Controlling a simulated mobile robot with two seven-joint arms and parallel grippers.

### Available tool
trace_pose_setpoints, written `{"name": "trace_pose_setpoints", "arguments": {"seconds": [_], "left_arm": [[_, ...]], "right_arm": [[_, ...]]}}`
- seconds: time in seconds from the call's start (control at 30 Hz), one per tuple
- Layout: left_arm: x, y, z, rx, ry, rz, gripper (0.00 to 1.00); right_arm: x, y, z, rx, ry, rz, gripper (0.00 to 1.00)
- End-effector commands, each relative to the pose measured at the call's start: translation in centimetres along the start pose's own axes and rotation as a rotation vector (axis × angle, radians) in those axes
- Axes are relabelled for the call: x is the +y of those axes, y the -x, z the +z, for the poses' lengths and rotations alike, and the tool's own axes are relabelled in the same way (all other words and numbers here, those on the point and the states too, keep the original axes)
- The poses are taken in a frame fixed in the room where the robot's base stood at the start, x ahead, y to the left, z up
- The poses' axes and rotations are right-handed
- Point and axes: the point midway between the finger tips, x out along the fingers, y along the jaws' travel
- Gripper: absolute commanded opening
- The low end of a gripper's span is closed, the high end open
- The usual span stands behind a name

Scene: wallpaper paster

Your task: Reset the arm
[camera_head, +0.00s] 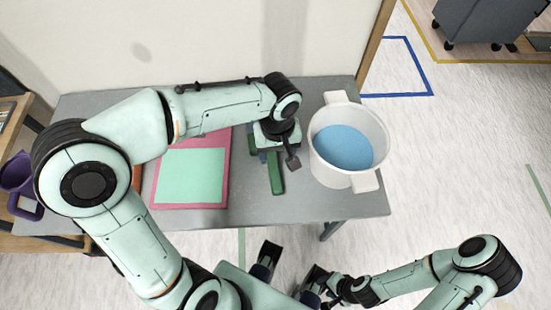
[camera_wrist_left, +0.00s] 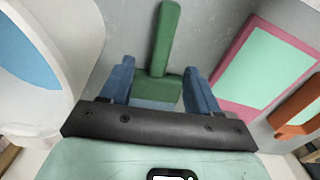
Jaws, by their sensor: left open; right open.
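My left gripper (camera_head: 264,157) is over the grey table, pointing down at a green brush (camera_head: 276,178), partly hidden under it. In the left wrist view the open fingers (camera_wrist_left: 160,78) stand on either side of the brush's green head (camera_wrist_left: 158,88), with gaps on both sides. Its handle (camera_wrist_left: 166,38) points away between the fingers. Whether the brush rests on the table under its head is hidden. My right gripper (camera_head: 296,257) is open and empty at the bottom of the head view, in front of the table.
A white two-handled pot (camera_head: 345,175) with blue liquid (camera_head: 343,146) stands right of my left gripper. A pink board with a mint sheet (camera_head: 190,176) lies left of it. A purple mug (camera_head: 18,172) is at far left. The grey table (camera_head: 330,205) has bare space along its front edge.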

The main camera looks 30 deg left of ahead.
Motion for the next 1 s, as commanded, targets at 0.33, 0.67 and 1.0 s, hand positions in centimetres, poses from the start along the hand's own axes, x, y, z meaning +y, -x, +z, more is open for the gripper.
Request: {"name": "trace_pose_setpoints", "arguments": {"seconds": [0.33,0.67,1.0], "left_arm": [[0.0,3.3,0.1,-0.001,-0.001,0.0,0.61],[0.1,4.8,-0.1,0.003,-0.001,0.003,0.61],[2.1,17.3,-2.7,0.06,-0.001,0.045,0.61]], "right_arm": [[0.0,0.4,0.2,-0.007,-0.001,0.002,0.43],[-0.5,1.7,0.2,-0.004,0.0,0.001,0.43],[-5.7,13.0,-3.0,0.053,0.022,-0.02,0.43]]}}
